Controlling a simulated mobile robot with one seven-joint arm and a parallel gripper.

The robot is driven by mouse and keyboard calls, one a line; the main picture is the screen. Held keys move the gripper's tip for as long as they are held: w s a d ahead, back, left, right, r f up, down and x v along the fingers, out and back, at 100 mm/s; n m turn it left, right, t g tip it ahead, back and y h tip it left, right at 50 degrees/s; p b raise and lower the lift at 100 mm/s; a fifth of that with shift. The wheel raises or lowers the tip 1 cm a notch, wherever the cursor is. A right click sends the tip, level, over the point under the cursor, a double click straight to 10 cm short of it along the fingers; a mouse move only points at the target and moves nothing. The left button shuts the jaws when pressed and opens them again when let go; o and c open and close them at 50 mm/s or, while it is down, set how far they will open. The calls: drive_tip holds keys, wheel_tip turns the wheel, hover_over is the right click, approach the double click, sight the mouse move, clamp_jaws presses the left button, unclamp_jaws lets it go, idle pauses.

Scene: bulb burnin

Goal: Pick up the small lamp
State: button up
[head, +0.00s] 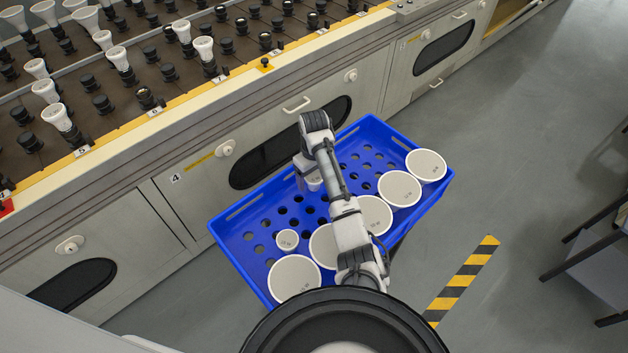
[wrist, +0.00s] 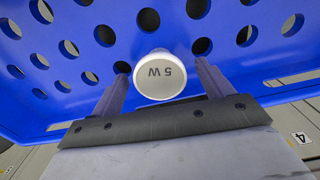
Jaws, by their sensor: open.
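A small white lamp (wrist: 160,82) with "5 W" on its round face stands in the blue crate (wrist: 98,14). In the wrist view my gripper (wrist: 163,70) is open, with one finger on each side of this lamp. I cannot tell whether the fingers touch it. In the head view the lamp (head: 315,184) is partly hidden under my gripper (head: 306,180). Another small white lamp (head: 287,239) sits in the crate (head: 235,262), nearer the front left, apart from my gripper.
Several large white lamps (head: 294,278) line the crate's near side, partly under my arm. Behind the crate stands a long bench (head: 170,195) with rows of black sockets, some holding lamps.

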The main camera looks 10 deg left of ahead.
drive_tip(key=shift+f, duration=0.7)
drive_tip(key=c, duration=1.1)
drive_tip(key=shift+r, duration=0.1)
